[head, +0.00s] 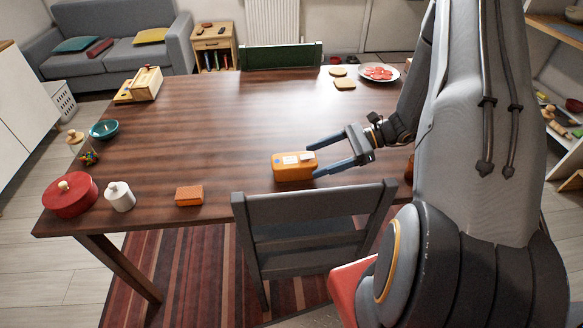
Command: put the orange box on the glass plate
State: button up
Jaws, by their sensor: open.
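An orange box (288,173) with a pale label on top lies on the wooden table near its front edge, behind a chair. My gripper (315,159) comes in from the right with its two fingers apart. Its fingertips are at the right end of the orange box; whether they touch it I cannot tell. A smaller orange block (189,195) lies further left near the front edge. A round pale plate (391,74) with red slices on it stands at the far right of the table; whether it is glass I cannot tell.
On the table (220,125) are a red lidded pot (70,196), a white jar (119,197), a teal bowl (104,130) and a wooden box (146,84). Flat tan pieces (345,85) lie near the plate. A grey chair (310,213) stands at the front. The table's middle is clear.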

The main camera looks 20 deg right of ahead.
aim_at(298, 165)
jog(key=shift+p+x, duration=0.35)
jog(key=shift+x, duration=0.9)
jog(key=a, duration=0.1)
jog(key=a+p, duration=0.2)
jog(key=a, duration=0.1)
jog(key=shift+w+a+f, duration=0.1)
jog(key=shift+w+f, duration=0.15)
jog(key=shift+w+a+f, duration=0.2)
jog(key=shift+a+f, duration=0.1)
jog(key=shift+a, duration=0.2)
jog(key=c, duration=1.5)
